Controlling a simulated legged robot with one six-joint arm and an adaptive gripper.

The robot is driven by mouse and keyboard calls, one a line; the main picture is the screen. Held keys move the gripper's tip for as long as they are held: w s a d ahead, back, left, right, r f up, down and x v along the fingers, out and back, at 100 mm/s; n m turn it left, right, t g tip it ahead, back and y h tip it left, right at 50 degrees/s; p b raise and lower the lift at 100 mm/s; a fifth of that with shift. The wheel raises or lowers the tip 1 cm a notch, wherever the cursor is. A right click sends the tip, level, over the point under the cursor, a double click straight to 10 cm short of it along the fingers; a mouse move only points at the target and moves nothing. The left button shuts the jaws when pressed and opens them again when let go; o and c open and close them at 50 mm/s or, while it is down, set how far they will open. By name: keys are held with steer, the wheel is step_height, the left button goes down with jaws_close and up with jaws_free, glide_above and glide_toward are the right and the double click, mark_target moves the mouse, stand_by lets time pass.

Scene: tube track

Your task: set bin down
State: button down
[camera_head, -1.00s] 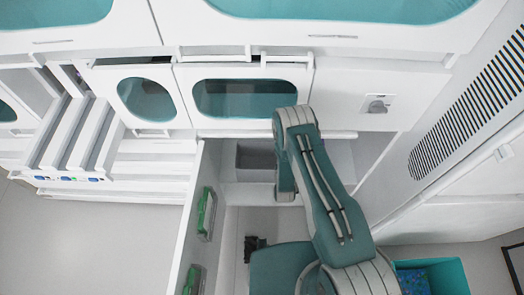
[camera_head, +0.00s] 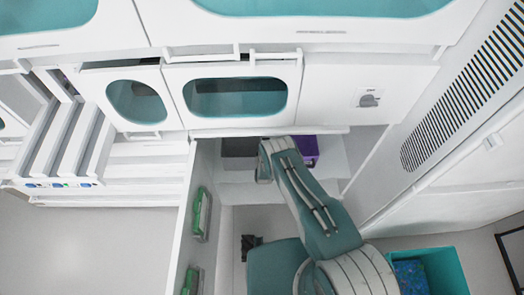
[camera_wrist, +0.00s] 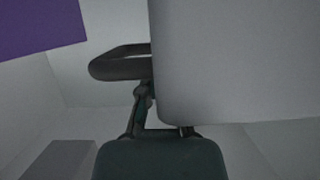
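In the wrist view a large light grey box-like shape (camera_wrist: 240,60), which may be the bin, fills the upper right, very close to the camera. One dark looped finger of my gripper (camera_wrist: 125,65) reaches against its left edge. The other finger is hidden by the shape, so I cannot see whether the gripper is shut on it. A dark grey bin (camera_head: 239,147) shows there, left of the arm. A purple thing (camera_head: 305,151) shows right of it, and also at the wrist view's upper left (camera_wrist: 35,25).
A white side panel with green handles (camera_head: 201,214) stands left of the compartment. White cabinets with teal windows (camera_head: 235,98) are above. A teal open container (camera_head: 438,268) stands at the lower right. Grey floor (camera_head: 110,250) is clear at the lower left.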

steer(key=shift+f, duration=1.5)
steer(key=c, duration=0.8)
jaws_free()
steer(key=v, duration=1.2)
